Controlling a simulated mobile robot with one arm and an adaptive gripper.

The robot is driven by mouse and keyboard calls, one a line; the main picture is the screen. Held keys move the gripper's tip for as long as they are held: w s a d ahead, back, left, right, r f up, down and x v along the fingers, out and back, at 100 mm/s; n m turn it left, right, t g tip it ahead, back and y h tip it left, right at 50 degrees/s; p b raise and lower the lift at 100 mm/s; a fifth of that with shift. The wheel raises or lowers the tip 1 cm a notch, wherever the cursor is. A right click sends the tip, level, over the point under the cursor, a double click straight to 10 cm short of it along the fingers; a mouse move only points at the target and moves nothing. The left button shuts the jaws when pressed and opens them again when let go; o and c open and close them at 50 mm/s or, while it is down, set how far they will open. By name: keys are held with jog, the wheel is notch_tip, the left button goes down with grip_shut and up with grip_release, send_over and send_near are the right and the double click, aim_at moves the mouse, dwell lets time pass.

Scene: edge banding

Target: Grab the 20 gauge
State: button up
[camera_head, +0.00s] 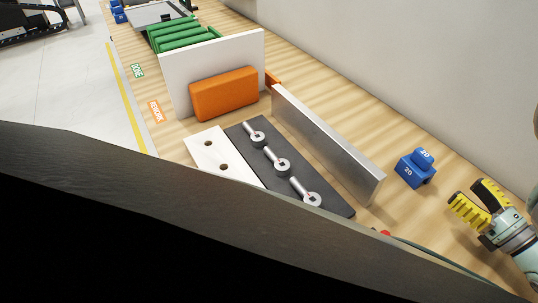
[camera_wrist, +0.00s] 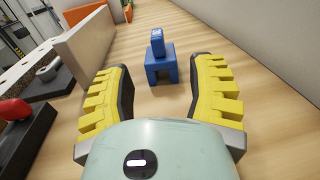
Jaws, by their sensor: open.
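The blue gauge (camera_head: 414,170), marked 20 on its top and front, stands upright on the wooden bench at the right of the head view. My gripper (camera_head: 469,201) is to the right of it, open and empty, with ridged yellow fingers. In the wrist view the gauge (camera_wrist: 160,62) stands beyond the fingertips, roughly centred between them. My gripper (camera_wrist: 160,85) is apart from it there.
A metal plate (camera_head: 325,145) stands on edge left of the gauge. A wall runs along the right. Bare wood surrounds the gauge.

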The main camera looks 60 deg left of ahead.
jog(key=p, duration=0.2)
send_near(419, 148)
jog(key=a, duration=0.2)
jog(key=w+a, duration=0.1)
jog(key=a, duration=0.1)
jog(key=shift+w+a, duration=0.1)
jog(key=shift+a, duration=0.3)
jog(key=a, duration=0.4)
jog(key=shift+w+a+f, duration=0.15)
jog(key=shift+a+f, duration=0.05)
jog(key=shift+a, duration=0.4)
jog(key=shift+w+d, duration=0.1)
jog(key=shift+o, duration=0.2)
grip_shut()
